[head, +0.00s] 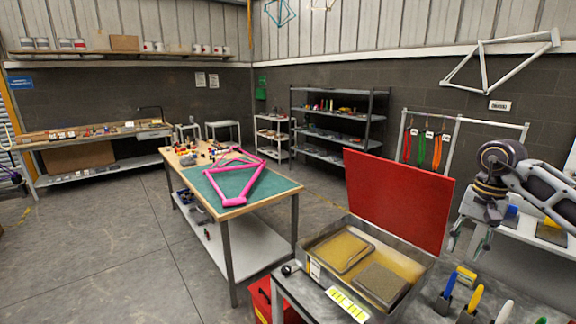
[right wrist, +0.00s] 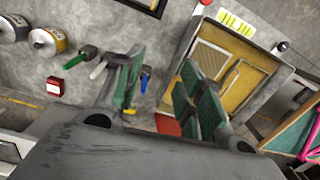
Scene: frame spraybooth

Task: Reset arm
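My right arm comes in from the right in the head view. Its gripper (head: 468,241) hangs fingers-down near the right edge, above the grey bench that carries several coloured handles. In the right wrist view the gripper's green-padded fingers (right wrist: 162,85) are spread apart, with nothing held between them. My left arm and gripper do not show in either view.
A metal basin (head: 318,270) with an upright red lid (head: 398,196) stands left of the right gripper; its yellowish inside also shows in the wrist view (right wrist: 222,62). A yellow handle (head: 476,298) stands below. A pink frame (head: 235,190) lies on a workbench. Open floor lies left.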

